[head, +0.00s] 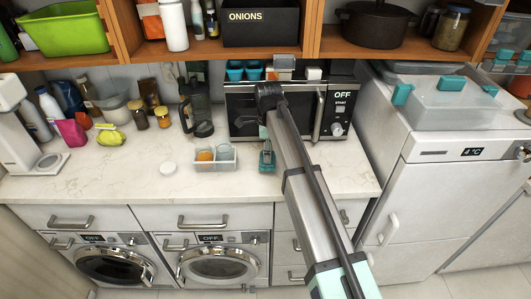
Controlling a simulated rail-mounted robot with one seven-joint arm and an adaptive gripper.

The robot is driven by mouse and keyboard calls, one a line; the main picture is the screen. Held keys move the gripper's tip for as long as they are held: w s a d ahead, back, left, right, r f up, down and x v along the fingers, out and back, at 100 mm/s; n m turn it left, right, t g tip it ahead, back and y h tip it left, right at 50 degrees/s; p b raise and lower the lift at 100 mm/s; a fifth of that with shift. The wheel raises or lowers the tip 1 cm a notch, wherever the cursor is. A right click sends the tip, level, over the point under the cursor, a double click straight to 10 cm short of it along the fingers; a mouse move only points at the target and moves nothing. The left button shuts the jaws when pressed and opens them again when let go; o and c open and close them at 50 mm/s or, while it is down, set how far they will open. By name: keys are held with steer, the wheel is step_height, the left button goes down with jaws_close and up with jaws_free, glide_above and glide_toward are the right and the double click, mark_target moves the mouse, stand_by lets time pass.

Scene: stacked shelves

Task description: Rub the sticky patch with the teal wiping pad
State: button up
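A small teal object with dark edges (267,161), which looks like the wiping pad, is at the worktop in front of the microwave, just left of my arm. My arm reaches up from the lower right, and its dark end joint shows before the microwave. My gripper's fingers cannot be made out, so I cannot tell whether they hold the teal object. I cannot pick out a sticky patch on the pale marbled worktop (110,180). Part of the worktop is hidden behind my arm.
A divided clear container (215,158) with an orange item stands left of the teal object. A dark press jug (197,108), jars and the microwave (335,112) line the back. Shelves hang above; the front-left worktop is clear.

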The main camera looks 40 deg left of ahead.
steer(key=shift+a+r+p, duration=0.1)
steer(key=shift+r+p, duration=1)
steer(key=shift+r, duration=1.35)
